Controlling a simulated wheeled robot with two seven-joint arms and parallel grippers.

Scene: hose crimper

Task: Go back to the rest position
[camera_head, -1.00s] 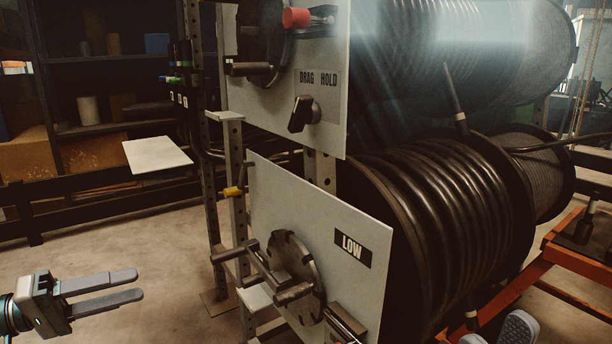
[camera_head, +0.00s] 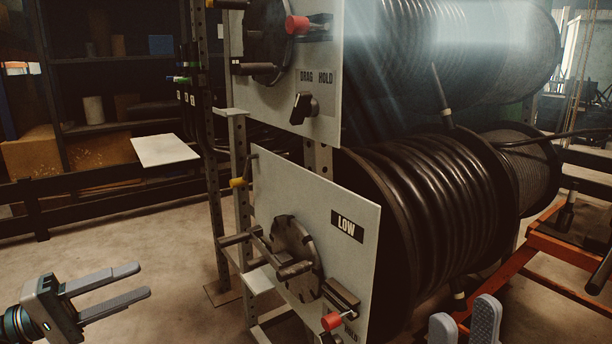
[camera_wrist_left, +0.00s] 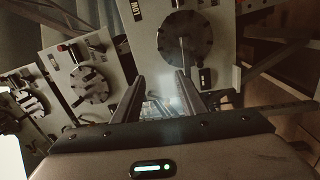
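My left gripper (camera_head: 108,291) is at the lower left of the head view, its two grey fingers apart and nothing between them. It is in free space left of the LOW panel (camera_head: 330,215) and touches nothing. In the left wrist view its fingers (camera_wrist_left: 158,95) are also apart, with panels and dials beyond them. My right gripper (camera_head: 465,325) shows only as two grey fingertips at the bottom edge, in front of the lower hose reel. The fingertips are apart with nothing visible between them; the rest is out of frame.
The LOW panel bears a notched dial with a crank (camera_head: 295,258) and a red-knobbed lever (camera_head: 331,321). Above is the DRAG/HOLD panel (camera_head: 300,75). Large hose reels (camera_head: 440,195) stand behind, an orange frame (camera_head: 560,245) at right. Floor at left (camera_head: 120,235) is clear.

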